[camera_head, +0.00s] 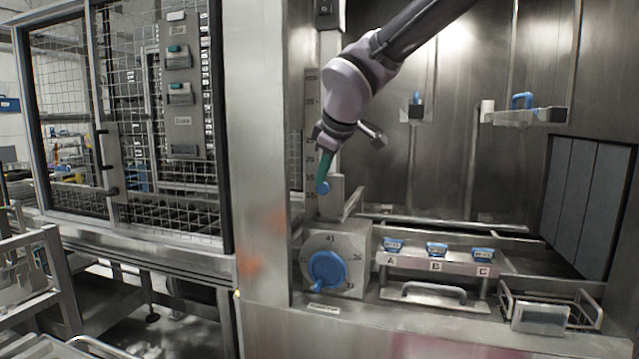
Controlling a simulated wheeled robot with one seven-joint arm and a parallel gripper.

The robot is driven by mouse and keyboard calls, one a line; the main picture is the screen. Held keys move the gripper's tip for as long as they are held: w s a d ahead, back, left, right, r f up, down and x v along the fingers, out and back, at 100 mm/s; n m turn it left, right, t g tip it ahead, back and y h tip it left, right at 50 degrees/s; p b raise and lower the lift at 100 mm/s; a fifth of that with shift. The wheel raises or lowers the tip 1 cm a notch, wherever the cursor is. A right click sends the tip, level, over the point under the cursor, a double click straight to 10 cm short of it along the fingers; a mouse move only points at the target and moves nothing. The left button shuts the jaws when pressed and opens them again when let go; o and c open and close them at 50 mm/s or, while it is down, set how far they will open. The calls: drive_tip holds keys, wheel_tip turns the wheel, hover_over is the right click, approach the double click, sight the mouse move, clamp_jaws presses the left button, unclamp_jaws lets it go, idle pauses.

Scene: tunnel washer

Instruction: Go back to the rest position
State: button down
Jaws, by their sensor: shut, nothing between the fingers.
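My gripper (325,165) has green fingers that point down, and it is shut with nothing in it. It hangs in the upper middle of the head view, in front of the steel post and a vertical scale (311,125). A small blue knob (322,188) shows just below the fingertips; I cannot tell whether they touch it. Below is a grey dial box with a round blue knob (326,270) and printed numbers. My arm reaches in from the top right.
A shelf (436,264) marked A, B, C holds three blue-topped cups. A wire basket (545,312) stands at the lower right. A mesh cage (150,130) fills the left. The middle of the chamber is clear.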

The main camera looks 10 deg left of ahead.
drive_tip(key=v, duration=0.5)
drive_tip(key=d+r+m+h, duration=0.25)
drive_tip(key=d+m, duration=0.75)
drive_tip(key=d, duration=1.4)
drive_tip(key=s+d+f+m+t, duration=0.1)
drive_tip(key=s+d+f+m, duration=0.1)
drive_tip(key=s+d+m, duration=0.8)
drive_tip(key=shift+s+d+f, duration=0.2)
drive_tip(key=shift+d+f, duration=0.1)
drive_tip(key=shift+d, duration=1.8)
